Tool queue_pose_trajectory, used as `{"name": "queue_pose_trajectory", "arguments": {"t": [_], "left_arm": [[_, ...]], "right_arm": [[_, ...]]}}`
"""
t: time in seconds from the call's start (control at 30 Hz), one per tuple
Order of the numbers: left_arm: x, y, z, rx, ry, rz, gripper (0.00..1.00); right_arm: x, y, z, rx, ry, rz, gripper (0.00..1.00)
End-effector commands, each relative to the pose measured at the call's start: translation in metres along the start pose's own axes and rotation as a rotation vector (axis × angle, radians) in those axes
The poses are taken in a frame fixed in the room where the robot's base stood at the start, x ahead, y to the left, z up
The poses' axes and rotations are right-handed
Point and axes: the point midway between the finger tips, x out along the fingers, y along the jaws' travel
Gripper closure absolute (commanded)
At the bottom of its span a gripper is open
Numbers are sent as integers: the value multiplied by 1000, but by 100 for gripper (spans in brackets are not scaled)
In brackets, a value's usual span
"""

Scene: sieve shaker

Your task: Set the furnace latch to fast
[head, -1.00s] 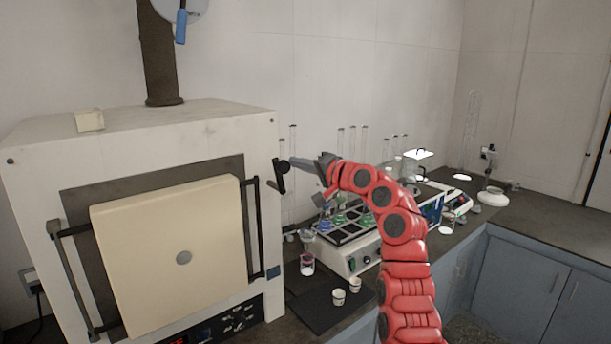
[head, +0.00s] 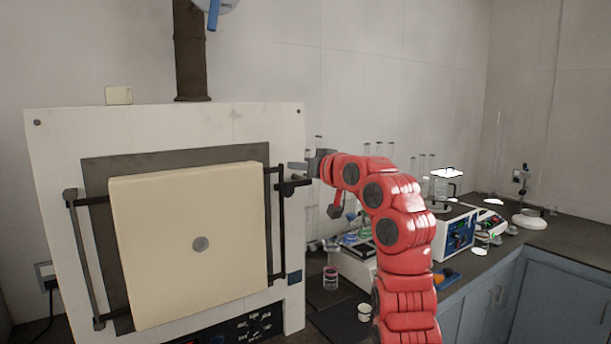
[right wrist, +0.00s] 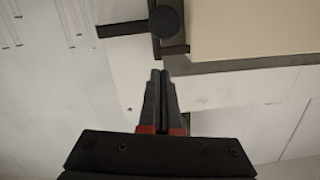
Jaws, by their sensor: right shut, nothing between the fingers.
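The furnace (head: 288,130) stands at the left with its cream door (head: 190,240) closed. The latch (head: 292,187) is a dark handle on a round pivot at the door's upper right edge. Its arm lies roughly level and points right, away from the door. In the right wrist view the latch (right wrist: 167,22) shows its round pivot and straight arm. My right gripper (head: 296,165) is shut and empty, just above the latch in the head view. Its closed fingertips (right wrist: 158,74) appear apart from the latch in the wrist view. My left gripper is not in view.
A vertical door bar (head: 282,235) runs below the latch. To the right, the counter holds a shaker (head: 352,268) with flasks, cups, and a blue-fronted instrument (head: 456,235). A small block (head: 118,95) sits on top of the furnace. Thin glass tubes stand behind my right arm.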

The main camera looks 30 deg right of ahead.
Motion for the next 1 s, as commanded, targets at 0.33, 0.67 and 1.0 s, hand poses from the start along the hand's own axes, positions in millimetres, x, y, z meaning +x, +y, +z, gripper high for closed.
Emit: {"name": "queue_pose_trajectory", "arguments": {"t": [0.33,0.67,1.0], "left_arm": [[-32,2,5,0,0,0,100],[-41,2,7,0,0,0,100],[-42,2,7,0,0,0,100]], "right_arm": [[4,-9,26,-256,-2,29,100],[4,-11,35,-261,-2,30,100],[4,-11,35,-260,-2,30,100]]}}
